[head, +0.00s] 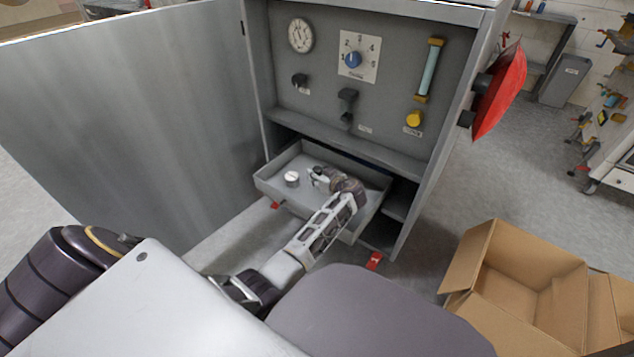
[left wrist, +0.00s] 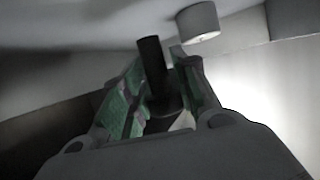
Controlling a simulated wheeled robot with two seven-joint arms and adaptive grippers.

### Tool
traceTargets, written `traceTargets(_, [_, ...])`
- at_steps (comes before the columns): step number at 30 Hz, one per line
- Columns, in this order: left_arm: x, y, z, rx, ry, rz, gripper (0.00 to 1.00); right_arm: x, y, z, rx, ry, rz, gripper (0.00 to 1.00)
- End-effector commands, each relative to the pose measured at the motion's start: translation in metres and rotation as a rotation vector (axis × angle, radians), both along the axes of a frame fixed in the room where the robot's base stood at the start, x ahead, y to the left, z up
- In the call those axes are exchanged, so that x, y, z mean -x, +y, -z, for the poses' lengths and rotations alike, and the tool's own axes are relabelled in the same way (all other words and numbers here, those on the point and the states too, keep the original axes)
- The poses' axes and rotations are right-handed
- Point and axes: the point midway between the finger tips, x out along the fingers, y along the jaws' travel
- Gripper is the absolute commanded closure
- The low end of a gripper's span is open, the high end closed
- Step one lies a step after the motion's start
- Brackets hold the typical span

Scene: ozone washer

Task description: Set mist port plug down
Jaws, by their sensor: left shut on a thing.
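My left gripper (head: 316,178) reaches into the open drawer (head: 267,182) of the grey cabinet. In the left wrist view its green-padded fingers (left wrist: 153,95) are shut on a dark, rod-shaped piece with a wider base, which I take to be the mist port plug (left wrist: 151,62). The plug's lower part is partly hidden between the fingers. I cannot tell whether it touches the drawer floor. A short white cylinder (head: 291,178) stands in the drawer, left of the gripper and apart from it; it also shows in the left wrist view (left wrist: 198,20). My right gripper is not in view.
The cabinet panel above carries a gauge (head: 300,35), a blue dial (head: 353,59) and a yellow knob (head: 414,119). The open grey door (head: 130,120) stands on the left. An open cardboard box (head: 530,270) is at lower right. The drawer's left part has bare floor.

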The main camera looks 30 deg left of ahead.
Motion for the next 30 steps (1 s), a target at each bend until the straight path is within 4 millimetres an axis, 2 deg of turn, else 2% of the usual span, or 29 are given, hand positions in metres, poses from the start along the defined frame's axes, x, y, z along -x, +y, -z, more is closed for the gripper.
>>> traceTargets(10, [0.000, 0.000, 0.031, 0.000, 0.000, 0.000, 0.94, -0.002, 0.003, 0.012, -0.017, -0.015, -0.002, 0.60])
traceTargets(25, [0.000, 0.000, 0.035, 0.000, 0.001, 0.000, 0.94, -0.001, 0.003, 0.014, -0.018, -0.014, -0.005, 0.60])
traceTargets(26, [0.000, 0.000, 0.035, 0.000, 0.000, 0.000, 0.68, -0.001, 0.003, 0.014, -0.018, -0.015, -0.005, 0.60])
traceTargets(30, [0.000, 0.000, 0.035, 0.000, 0.000, 0.000, 0.50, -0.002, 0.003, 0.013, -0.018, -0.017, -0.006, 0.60])
